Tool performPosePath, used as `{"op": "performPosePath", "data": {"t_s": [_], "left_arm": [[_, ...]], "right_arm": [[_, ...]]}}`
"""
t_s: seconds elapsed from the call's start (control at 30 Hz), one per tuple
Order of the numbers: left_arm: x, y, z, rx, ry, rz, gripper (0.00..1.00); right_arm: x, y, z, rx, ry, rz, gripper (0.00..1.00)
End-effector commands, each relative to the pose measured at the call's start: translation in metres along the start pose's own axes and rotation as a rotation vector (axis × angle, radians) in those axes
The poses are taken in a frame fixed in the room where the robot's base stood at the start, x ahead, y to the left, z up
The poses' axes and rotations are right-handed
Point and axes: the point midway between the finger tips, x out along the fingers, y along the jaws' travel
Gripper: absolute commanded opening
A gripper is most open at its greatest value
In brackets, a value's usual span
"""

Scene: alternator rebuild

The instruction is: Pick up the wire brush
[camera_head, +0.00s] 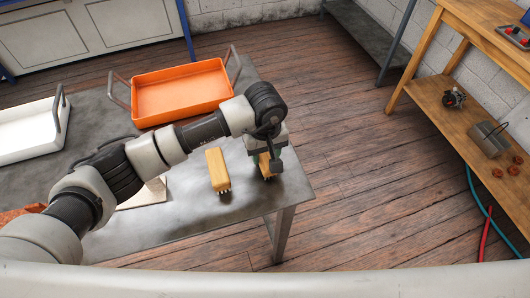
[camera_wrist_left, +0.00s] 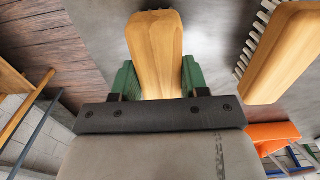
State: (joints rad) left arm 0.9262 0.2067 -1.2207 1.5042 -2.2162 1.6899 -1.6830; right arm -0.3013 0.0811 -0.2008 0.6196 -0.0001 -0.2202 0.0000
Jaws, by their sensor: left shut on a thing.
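My left gripper (camera_head: 268,161) is near the right edge of the grey metal table (camera_head: 235,215). It is shut on a wooden-bodied wire brush (camera_head: 266,169), mostly covered by the gripper in the head view. In the left wrist view the brush's tan wooden body (camera_wrist_left: 157,50) sits between the two green fingers. I cannot tell whether it touches the table. My right gripper is not in view.
An orange tray (camera_head: 180,90) with upright handles stands at the back of the table. A white tray (camera_head: 30,131) is at the left. A wooden shelf unit (camera_head: 440,90) stands at the right across open floor. The table's right edge is close to the gripper.

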Motion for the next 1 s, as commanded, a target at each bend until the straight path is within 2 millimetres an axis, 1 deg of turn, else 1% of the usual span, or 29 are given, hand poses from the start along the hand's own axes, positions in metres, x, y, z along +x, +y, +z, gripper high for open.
{"op": "performPosePath", "data": {"t_s": [0.17, 0.27, 0.3, 0.33, 0.5, 0.7, 0.8, 0.9, 1.0], "left_arm": [[-0.013, 0.000, -0.001, 0.001, 0.004, 0.002, 0.18], [-0.028, 0.000, -0.001, 0.002, 0.005, 0.003, 0.18], [-0.036, 0.001, -0.002, 0.002, 0.007, 0.003, 0.18], [-0.041, 0.001, 0.002, 0.005, 0.005, 0.003, 0.18], [-0.063, 0.006, 0.044, 0.010, 0.004, 0.004, 0.18], [-0.088, 0.011, 0.086, 0.007, 0.003, 0.004, 0.18], [-0.098, 0.012, 0.100, 0.005, 0.002, 0.002, 0.18], [-0.104, 0.013, 0.109, 0.004, 0.001, 0.002, 0.18], [-0.107, 0.013, 0.115, 0.002, 0.002, 0.000, 0.18]], "right_arm": [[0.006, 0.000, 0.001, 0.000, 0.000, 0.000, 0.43], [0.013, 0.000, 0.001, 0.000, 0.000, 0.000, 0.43], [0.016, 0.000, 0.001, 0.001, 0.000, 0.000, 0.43], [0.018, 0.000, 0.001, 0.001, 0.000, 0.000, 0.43], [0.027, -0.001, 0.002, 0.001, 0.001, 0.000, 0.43], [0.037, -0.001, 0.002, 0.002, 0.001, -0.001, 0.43], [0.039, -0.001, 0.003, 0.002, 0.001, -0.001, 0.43], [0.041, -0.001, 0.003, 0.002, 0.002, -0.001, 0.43], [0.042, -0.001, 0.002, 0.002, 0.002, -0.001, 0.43]]}}
